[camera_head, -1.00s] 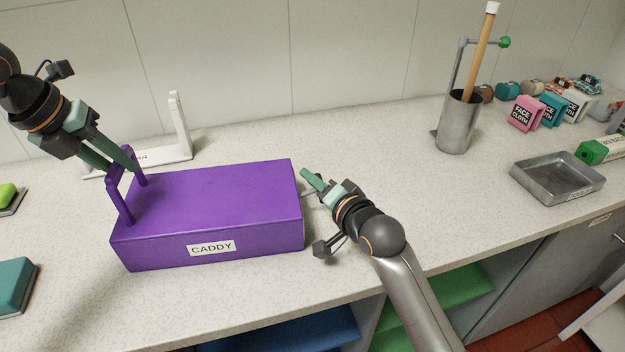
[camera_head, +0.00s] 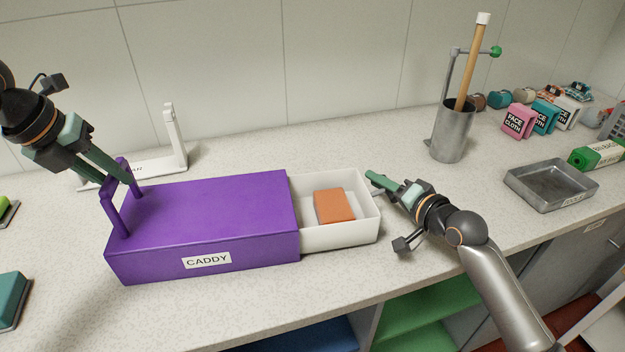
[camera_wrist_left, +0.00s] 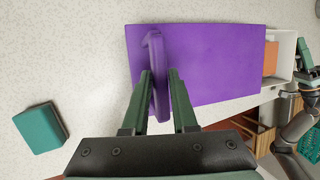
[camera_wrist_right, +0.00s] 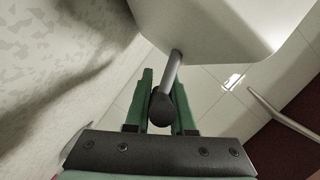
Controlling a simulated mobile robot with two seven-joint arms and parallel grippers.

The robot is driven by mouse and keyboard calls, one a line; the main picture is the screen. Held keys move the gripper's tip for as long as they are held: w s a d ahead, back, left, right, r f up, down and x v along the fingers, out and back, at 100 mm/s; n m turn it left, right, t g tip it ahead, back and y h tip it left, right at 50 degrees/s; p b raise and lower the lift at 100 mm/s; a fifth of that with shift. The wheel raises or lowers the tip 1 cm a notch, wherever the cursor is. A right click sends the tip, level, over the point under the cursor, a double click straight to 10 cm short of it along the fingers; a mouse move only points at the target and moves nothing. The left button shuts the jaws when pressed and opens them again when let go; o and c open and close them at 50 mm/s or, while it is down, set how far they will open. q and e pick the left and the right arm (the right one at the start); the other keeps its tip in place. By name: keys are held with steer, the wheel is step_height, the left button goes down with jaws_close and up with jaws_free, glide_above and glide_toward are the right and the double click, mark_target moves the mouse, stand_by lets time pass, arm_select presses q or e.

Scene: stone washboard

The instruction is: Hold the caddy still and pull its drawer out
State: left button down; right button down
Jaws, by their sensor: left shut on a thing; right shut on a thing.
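The purple caddy (camera_head: 210,215), with a CADDY label on its front, lies on the counter. Its white drawer (camera_head: 345,237) stands out of the right end, with an orange block (camera_head: 334,205) inside. My left gripper (camera_head: 130,183) is shut on the caddy's purple handle (camera_wrist_left: 158,75) at the left end; the left wrist view shows a finger on each side of the handle. My right gripper (camera_head: 372,185) is at the drawer's right end. In the right wrist view it is shut on the drawer's knob (camera_wrist_right: 162,108), a dark ball on a grey stem.
A metal holder (camera_head: 453,130) with a wooden stick stands at the back right. A metal tray (camera_head: 550,185) lies to the right, with face cloth boxes (camera_head: 520,120) behind. A teal block (camera_head: 12,298) is at the left. Counter between drawer and tray is partly free.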

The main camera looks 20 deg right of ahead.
arm_select(q)
steer(key=shift+a+f, duration=0.25)
steer(key=shift+f, duration=0.2)
arm_select(e)
steer(key=shift+d, duration=0.3)
steer(key=c, duration=1.2)
jaws_free()
arm_select(q)
steer(key=shift+d, duration=0.1)
arm_select(e)
steer(key=o, duration=0.4)
steer(key=shift+o, duration=0.2)
steer(key=shift+s+a, duration=0.1)
steer(key=v, duration=1.2)
arm_select(q)
steer(key=c, duration=0.8)
jaws_free()
steer(key=shift+c, duration=0.2)
arm_select(e)
steer(key=shift+a, duration=0.1)
arm_select(q)
steer(key=shift+o, duration=1.1)
steer(key=shift+r, duration=0.25)
